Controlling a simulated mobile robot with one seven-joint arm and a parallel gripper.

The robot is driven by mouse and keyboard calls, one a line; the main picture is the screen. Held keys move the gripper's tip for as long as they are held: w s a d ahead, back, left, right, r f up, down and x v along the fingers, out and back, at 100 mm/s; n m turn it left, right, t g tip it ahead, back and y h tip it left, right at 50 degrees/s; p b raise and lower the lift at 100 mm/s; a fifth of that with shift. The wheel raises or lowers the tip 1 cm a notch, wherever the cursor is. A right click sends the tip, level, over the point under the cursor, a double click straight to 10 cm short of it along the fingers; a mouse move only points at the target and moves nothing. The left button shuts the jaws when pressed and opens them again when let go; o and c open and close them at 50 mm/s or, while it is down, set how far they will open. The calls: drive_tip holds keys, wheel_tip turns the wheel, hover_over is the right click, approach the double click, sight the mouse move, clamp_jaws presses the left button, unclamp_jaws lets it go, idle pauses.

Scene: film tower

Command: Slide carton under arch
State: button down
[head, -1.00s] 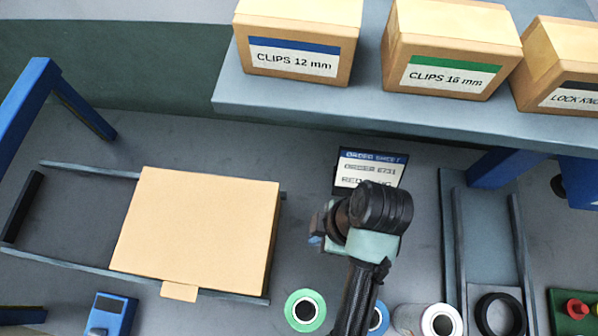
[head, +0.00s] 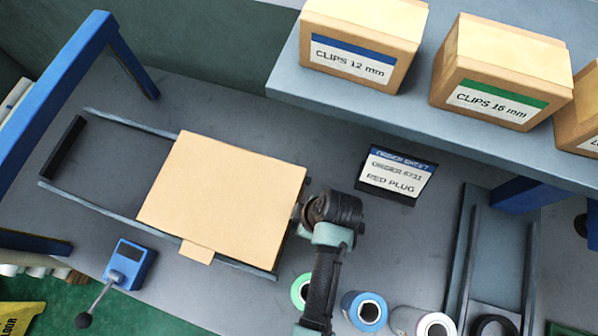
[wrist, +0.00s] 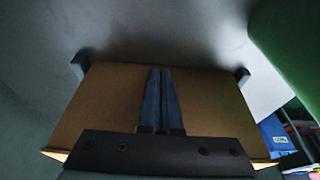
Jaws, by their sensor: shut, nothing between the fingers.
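The tan carton (head: 225,195) lies flat between two grey rails, a small tab on its near edge. The blue arch (head: 60,88) stands at the left, and the carton is to the right of it, clear of it. My gripper (head: 299,212) is at the carton's right side, its fingertips hidden in the head view. In the wrist view my gripper (wrist: 160,74) has both dark fingers together and empty, in front of the carton's brown face (wrist: 105,105). I cannot tell whether they touch it.
A black bar (head: 63,148) crosses the rails' left end. A blue box with a lever (head: 130,265) stands near the front edge. Several spools (head: 368,310) stand at the front, right of the carton. An order sheet (head: 396,175) and a shelf of boxes (head: 362,45) are behind.

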drive_tip(key=w+a, duration=0.2)
drive_tip(key=a, duration=0.4)
drive_tip(key=w+a+b, duration=0.1)
drive_tip(key=w+a, duration=0.1)
drive_tip(key=a, duration=0.4)
drive_tip(key=w+a, duration=0.2)
drive_tip(key=a, duration=0.5)
drive_tip(key=shift+w+f+b, duration=0.15)
drive_tip(key=shift+b, duration=0.2)
drive_tip(key=w+a+b, duration=0.2)
drive_tip(key=a, duration=0.4)
drive_tip(key=w+a+b, duration=0.1)
drive_tip(key=a+b, duration=0.2)
drive_tip(key=a, duration=0.3)
drive_tip(key=w+a+b, duration=0.2)
drive_tip(key=a+b, duration=0.1)
drive_tip(key=a, duration=0.3)
drive_tip(key=shift+w, duration=0.35)
drive_tip(key=shift+d+r, duration=0.2)
drive_tip(key=shift+r, duration=0.05)
drive_tip(key=shift+d, duration=0.1)
